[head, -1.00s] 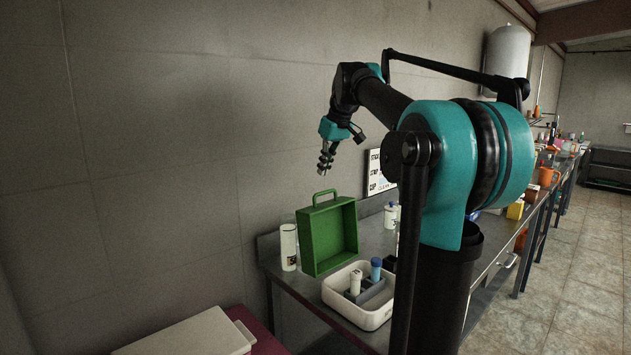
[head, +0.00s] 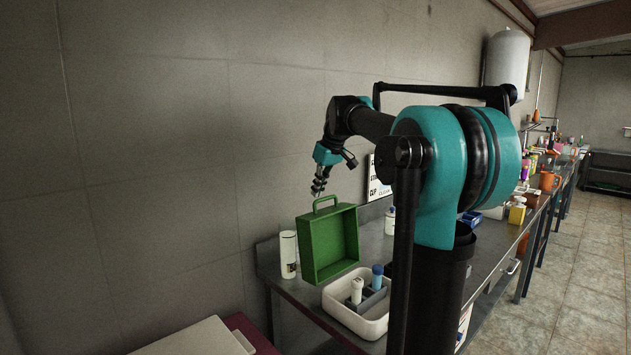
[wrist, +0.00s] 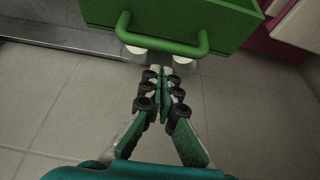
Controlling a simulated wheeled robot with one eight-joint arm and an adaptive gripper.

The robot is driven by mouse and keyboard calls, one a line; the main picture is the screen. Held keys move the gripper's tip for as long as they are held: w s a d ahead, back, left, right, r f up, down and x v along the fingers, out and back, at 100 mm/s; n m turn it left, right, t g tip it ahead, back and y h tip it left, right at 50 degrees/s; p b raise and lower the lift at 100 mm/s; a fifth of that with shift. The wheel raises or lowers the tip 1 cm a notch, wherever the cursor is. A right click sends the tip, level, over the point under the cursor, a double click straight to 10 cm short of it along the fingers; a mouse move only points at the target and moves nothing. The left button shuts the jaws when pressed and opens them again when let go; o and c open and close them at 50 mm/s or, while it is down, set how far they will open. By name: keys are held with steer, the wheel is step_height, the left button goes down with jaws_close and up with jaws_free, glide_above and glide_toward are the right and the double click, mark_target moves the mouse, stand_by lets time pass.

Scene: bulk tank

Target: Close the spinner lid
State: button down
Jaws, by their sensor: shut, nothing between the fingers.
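The spinner's green lid (head: 335,246) stands open, raised upright behind its white base (head: 346,318) on the bench. The base holds two tubes, one with a white cap (head: 357,290) and one with a blue cap (head: 377,276). The lid's green handle (head: 325,199) is at its top edge. My gripper (head: 317,192) is shut and empty, just above the handle in the head view. In the wrist view my gripper (wrist: 163,72) points at the handle (wrist: 160,47) with its tips close to it; whether they touch I cannot tell.
A white cylinder (head: 288,254) stands left of the lid, close to the wall. A white bottle (head: 390,221) stands behind on the right. My arm hides part of the bench. A pale flat-topped box (head: 195,340) is at the lower left.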

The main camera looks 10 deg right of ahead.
steer(key=shift+s+d+f, duration=0.1)
steer(key=shift+s+d, duration=0.3)
steer(key=shift+s, duration=0.25)
